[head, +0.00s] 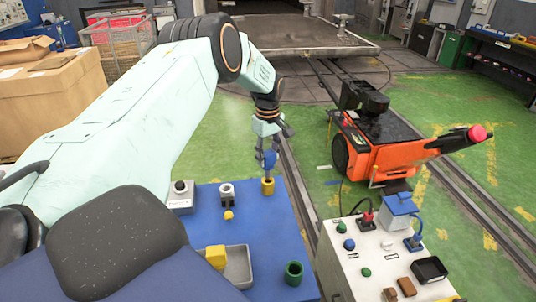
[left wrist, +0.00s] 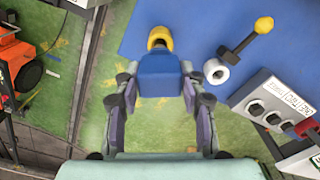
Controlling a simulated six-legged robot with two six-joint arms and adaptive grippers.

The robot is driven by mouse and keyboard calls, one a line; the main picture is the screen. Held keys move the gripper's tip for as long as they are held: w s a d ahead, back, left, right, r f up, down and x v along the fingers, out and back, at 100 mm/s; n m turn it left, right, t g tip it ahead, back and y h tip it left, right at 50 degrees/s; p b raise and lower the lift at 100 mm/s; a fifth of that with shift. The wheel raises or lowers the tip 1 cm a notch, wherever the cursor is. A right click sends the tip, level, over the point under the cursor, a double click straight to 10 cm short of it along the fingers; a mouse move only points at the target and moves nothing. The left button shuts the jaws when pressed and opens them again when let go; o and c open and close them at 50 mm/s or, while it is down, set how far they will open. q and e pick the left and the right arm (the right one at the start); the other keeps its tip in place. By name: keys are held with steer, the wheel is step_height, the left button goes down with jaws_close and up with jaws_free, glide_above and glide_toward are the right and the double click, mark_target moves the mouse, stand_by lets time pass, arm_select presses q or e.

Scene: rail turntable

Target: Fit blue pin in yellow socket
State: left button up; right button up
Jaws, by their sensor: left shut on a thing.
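My left gripper (head: 268,146) reaches down over the blue table in the head view. It is shut on the blue pin (head: 269,160). In the left wrist view, the pin (left wrist: 160,76) is a blue block between the fingers of the gripper (left wrist: 159,92). The yellow socket (head: 267,187) stands upright on the table just under the pin. In the left wrist view, the socket (left wrist: 159,36) shows its dark opening beyond the pin, which hides part of it. I cannot tell whether pin and socket touch. My right gripper is not in view.
The blue table (head: 265,220) also holds a white socket (head: 227,190), a yellow ball-ended piece (head: 228,215), a black-knobbed box (head: 180,198), a grey tray (head: 240,268), a yellow block (head: 216,256) and a green cylinder (head: 293,272). A control panel (head: 350,262) and orange cart (head: 385,160) stand right.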

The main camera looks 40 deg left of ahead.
mark_target(268, 168)
arm_select(q)
steer(key=shift+r, duration=0.1)
steer(key=shift+p, duration=0.55)
stand_by(1.2)
steer(key=shift+f+b, duration=1.95)
steer(key=shift+f, duration=0.9)
steer(key=o, duration=1.4)
steer(key=shift+c, duration=0.2)
step_height(268, 168, up, 12)
